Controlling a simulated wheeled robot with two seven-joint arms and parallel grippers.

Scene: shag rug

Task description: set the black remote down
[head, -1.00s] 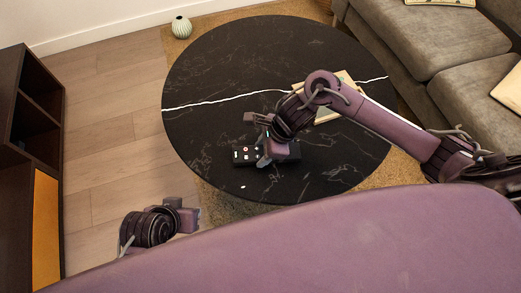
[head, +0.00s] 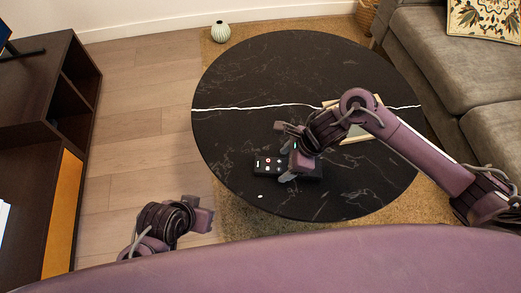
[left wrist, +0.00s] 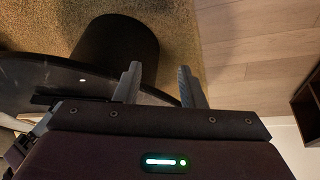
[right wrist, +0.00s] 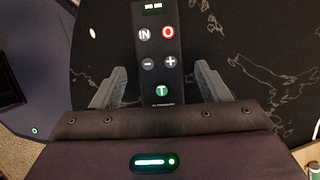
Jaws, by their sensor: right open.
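The black remote (head: 268,165) lies on the round black table (head: 300,70), near its front edge. Part of it is hidden under my right gripper (head: 285,153) in the head view. In the right wrist view, the remote (right wrist: 158,85) runs between the two fingers of my right gripper (right wrist: 160,88), with a visible gap on each side. That gripper is open. My left gripper (head: 205,216) is away from the table's front left in the head view. In the left wrist view its fingers (left wrist: 159,85) stand apart with nothing between them.
A light-framed flat object (head: 358,137) lies on the table, partly behind my right arm. A tiny white item (head: 260,196) is near the front edge. A grey sofa (head: 430,60) stands right, a dark cabinet (head: 40,90) left, a ribbed vase (head: 220,32) behind. The table's back left is clear.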

